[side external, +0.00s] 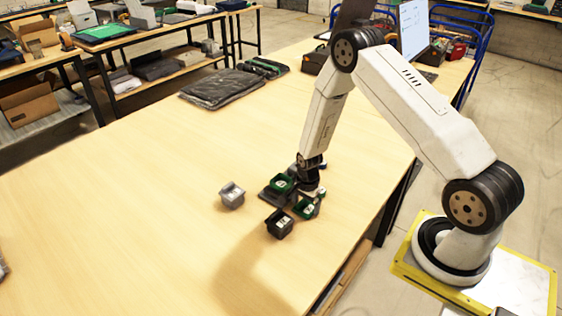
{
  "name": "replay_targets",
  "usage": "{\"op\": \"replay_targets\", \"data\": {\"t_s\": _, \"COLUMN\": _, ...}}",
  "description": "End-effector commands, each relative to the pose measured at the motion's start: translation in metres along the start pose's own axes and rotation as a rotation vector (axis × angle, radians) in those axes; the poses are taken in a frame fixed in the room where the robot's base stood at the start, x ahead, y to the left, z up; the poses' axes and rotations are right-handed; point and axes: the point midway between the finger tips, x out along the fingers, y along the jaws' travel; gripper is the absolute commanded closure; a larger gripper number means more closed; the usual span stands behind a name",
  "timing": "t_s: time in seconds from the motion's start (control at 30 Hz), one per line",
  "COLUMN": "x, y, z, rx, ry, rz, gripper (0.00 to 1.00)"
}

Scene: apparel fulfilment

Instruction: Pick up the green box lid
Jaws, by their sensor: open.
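Two small green pieces are in the side external view, close to my gripper. One green piece (281,183) sits at the left on a dark flat base. The other green piece (305,208) is just below my gripper in the picture, with a pale mark on it. I cannot tell which one is the green box lid. My gripper (311,192) is low over the table, pointing down beside these pieces, open. Its fingertips are small and partly lost against the dark parts, so contact cannot be told.
A light grey box (231,195) stands to the left, and a dark box (279,224) stands in front. A dark plastic-wrapped bundle (222,88) lies farther back on the wooden table (130,210).

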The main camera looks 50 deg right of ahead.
Motion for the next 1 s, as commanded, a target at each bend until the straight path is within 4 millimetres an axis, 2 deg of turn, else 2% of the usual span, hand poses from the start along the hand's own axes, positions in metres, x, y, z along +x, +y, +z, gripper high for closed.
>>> {"op": "replay_targets", "data": {"t_s": 0.3, "x": -0.0004, "y": -0.0001, "z": -0.0001, "rx": 0.000, "ry": 0.000, "rz": 0.000, "gripper": 0.00}}
{"op": "replay_targets", "data": {"t_s": 0.33, "x": -0.0004, "y": -0.0001, "z": -0.0001, "rx": 0.000, "ry": 0.000, "rz": 0.000, "gripper": 0.03}}
{"op": "replay_targets", "data": {"t_s": 0.5, "x": -0.0004, "y": -0.0001, "z": 0.0000, "rx": 0.000, "ry": 0.000, "rz": 0.000, "gripper": 0.57}}
{"op": "replay_targets", "data": {"t_s": 0.53, "x": -0.0004, "y": -0.0001, "z": -0.0001, "rx": 0.000, "ry": 0.000, "rz": 0.000, "gripper": 0.65}}
{"op": "replay_targets", "data": {"t_s": 1.0, "x": -0.0064, "y": -0.0007, "z": -0.0002, "rx": 0.000, "ry": 0.001, "rz": -0.001, "gripper": 0.65}}
